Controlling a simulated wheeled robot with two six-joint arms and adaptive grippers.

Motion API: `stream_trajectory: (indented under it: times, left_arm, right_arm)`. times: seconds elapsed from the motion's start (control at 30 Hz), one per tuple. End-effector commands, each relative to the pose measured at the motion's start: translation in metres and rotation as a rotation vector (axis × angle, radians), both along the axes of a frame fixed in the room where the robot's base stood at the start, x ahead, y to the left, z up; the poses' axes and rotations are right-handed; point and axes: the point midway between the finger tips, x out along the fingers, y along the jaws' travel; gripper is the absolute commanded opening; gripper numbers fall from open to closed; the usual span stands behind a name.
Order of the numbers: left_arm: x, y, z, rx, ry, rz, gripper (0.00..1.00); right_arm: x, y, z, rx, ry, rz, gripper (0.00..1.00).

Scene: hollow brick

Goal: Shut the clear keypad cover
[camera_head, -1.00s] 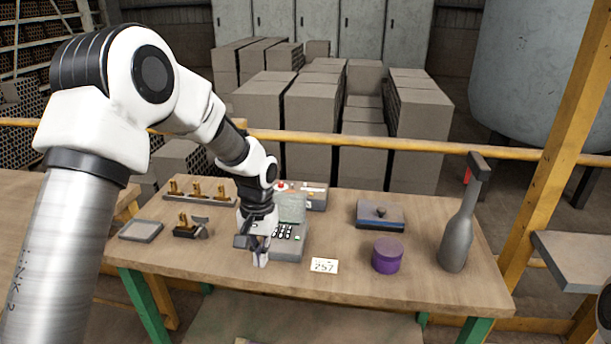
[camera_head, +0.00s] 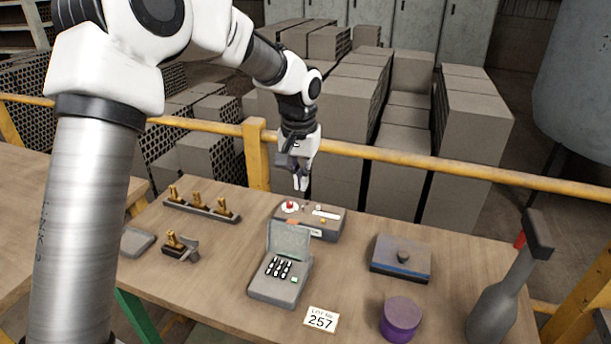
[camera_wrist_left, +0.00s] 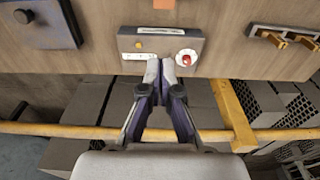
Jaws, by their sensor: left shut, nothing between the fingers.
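The keypad box (camera_head: 280,276) stands on the table, grey with dark keys and a small green button. Its clear cover (camera_head: 289,240) is raised, standing up at the back edge of the box. My left gripper (camera_head: 301,186) is shut and empty. It is above and behind the cover, over the control box with the red button. In the left wrist view the closed fingertips (camera_wrist_left: 161,66) are in front of that box; the keypad cover cannot be made out there. My right gripper is not in view.
The control box (camera_head: 323,220) with a red button stands just behind the keypad. A stamp-like block (camera_head: 401,258), a purple tin (camera_head: 401,318) and a grey bottle (camera_head: 497,305) stand to the right. A lot card (camera_head: 321,319) lies in front. A yellow rail (camera_head: 400,159) runs behind the table.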

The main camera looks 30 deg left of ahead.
Motion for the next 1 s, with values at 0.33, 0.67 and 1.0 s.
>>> stream_trajectory:
  times: [0.33,0.67,1.0]
  left_arm:
    - [0.002,0.001,-0.07,-0.001,0.004,-0.001,0.0]
    - [-0.032,-0.008,-0.06,-0.001,0.001,-0.001,0.0]
    - [-0.032,-0.008,-0.061,0.001,-0.002,-0.001,0.0]
  right_arm:
    - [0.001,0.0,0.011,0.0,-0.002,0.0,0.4]
    - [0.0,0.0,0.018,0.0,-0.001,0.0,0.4]
    - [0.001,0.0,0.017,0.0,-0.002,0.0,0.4]
